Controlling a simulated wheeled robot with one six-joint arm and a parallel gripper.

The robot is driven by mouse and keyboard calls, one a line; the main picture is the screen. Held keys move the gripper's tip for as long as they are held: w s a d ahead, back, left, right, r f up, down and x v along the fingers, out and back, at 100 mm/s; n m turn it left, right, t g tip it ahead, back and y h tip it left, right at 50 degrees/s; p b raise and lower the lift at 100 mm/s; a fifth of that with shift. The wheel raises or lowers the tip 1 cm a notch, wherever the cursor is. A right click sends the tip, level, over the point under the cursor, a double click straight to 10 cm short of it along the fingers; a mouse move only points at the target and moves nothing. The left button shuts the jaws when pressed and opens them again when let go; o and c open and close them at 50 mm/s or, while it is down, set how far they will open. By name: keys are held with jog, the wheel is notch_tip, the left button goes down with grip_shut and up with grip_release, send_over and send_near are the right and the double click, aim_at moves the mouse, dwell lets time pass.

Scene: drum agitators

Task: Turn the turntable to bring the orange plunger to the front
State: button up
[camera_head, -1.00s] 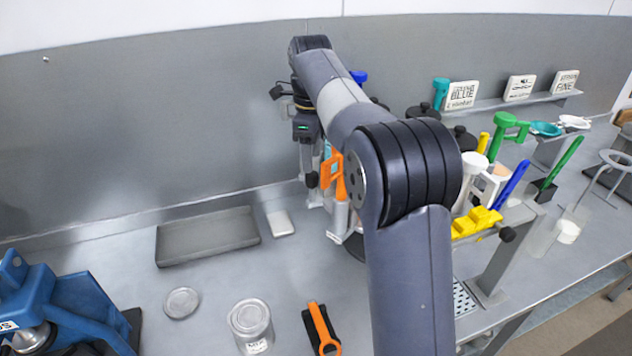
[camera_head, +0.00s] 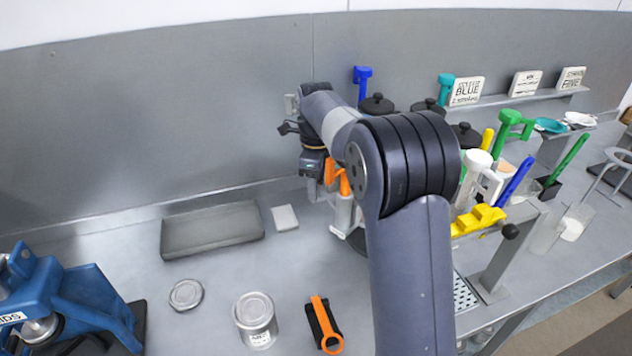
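The orange plunger (camera_head: 344,182) shows just right of my gripper's wrist, partly hidden behind my arm. A white holder (camera_head: 343,216) is below it, and a sliver of dark round base (camera_head: 357,241) shows beside my arm; most of the turntable is hidden. My gripper (camera_head: 320,184) points down by the orange parts, at the left of the turntable. Its fingers are too small and too covered to tell whether they are open or touching anything. A blue plunger (camera_head: 362,82) stands upright behind my arm, near dark-lidded pots (camera_head: 376,104).
A grey tray (camera_head: 212,230), a white block (camera_head: 285,217), a round lid (camera_head: 186,294) and a can (camera_head: 255,318) lie to the left. An orange-handled tool (camera_head: 325,325) is in front. A blue press (camera_head: 70,305) stands front left. Yellow clamps (camera_head: 478,219) and green tools (camera_head: 512,128) crowd the right.

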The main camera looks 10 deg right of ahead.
aim_at(345, 210)
grip_shut()
jog(key=shift+s, duration=0.1)
dwell(0.4)
jog(key=s+d+n+b, duration=0.1)
jog(key=s+n, duration=0.1)
jog(key=s, duration=0.1)
jog(key=s+d+n+b, duration=0.1)
jog(key=s+d, duration=0.1)
jog(key=s, duration=0.1)
jog(key=s+d+n, duration=0.2)
jog(key=s, duration=0.1)
jog(key=shift+s+n+b, duration=0.3)
jog(key=shift+s+b, duration=0.1)
jog(key=shift+s+d+n, duration=0.8)
jog(key=shift+s+d, duration=0.25)
jog(key=shift+d, duration=0.5)
jog(key=shift+s+d+n, duration=0.8)
jog(key=shift+s+d, duration=0.3)
jog(key=shift+d, duration=0.45)
jog(key=shift+s+d+n, duration=0.8)
jog(key=shift+s+d, duration=0.25)
jog(key=shift+d, duration=0.5)
